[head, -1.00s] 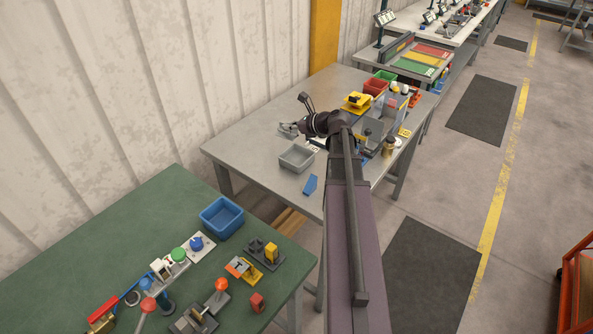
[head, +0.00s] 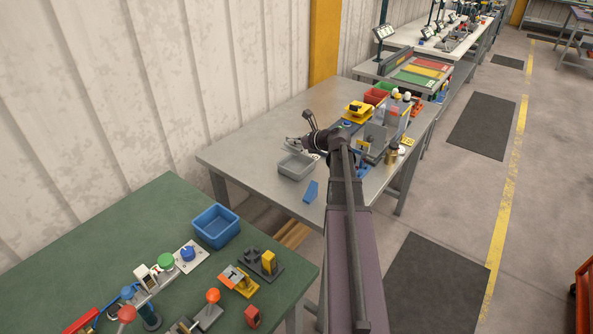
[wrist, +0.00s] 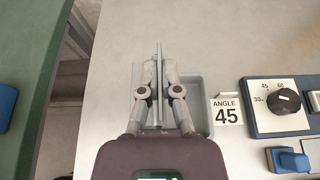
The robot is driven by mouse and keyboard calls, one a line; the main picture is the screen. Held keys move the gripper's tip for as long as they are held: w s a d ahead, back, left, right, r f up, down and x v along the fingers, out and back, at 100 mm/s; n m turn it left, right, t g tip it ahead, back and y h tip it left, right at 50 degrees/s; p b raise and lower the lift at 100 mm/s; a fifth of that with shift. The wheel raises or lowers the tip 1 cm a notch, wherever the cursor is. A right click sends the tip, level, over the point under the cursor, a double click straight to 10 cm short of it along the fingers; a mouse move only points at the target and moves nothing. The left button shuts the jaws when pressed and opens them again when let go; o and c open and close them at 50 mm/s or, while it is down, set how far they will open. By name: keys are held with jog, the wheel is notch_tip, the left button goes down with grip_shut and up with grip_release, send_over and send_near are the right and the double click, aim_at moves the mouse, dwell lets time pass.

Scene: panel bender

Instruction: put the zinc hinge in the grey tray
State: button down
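The zinc hinge (wrist: 159,62) shows as a thin grey plate, nearly edge-on, between the fingers of my gripper (wrist: 158,78) in the wrist view. My gripper is shut on it. The grey tray (wrist: 196,88) lies below and behind the gripper there, partly hidden by the fingers and hinge. In the head view the grey tray (head: 296,168) stands on the grey table, and my gripper (head: 293,143) is just above its far side. The hinge is too small to make out clearly in the head view. The height of the hinge over the tray is hard to tell.
An "ANGLE 45" card (wrist: 227,111), a dial panel (wrist: 277,105) and a blue block (wrist: 288,160) are right of the tray. A blue wedge (head: 310,191) lies in front of it. The green table (head: 110,250) holds a blue bin (head: 216,225). The grey table's left end is clear.

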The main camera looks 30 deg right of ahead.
jog(key=shift+f, duration=0.15)
notch_tip(320, 180, down, 6)
jog(key=b, duration=0.6)
dwell(0.4)
jog(key=shift+f+b, duration=1.85)
jog(key=shift+b, duration=0.2)
jog(key=shift+f, duration=0.15)
jog(key=c, duration=0.8)
grip_release()
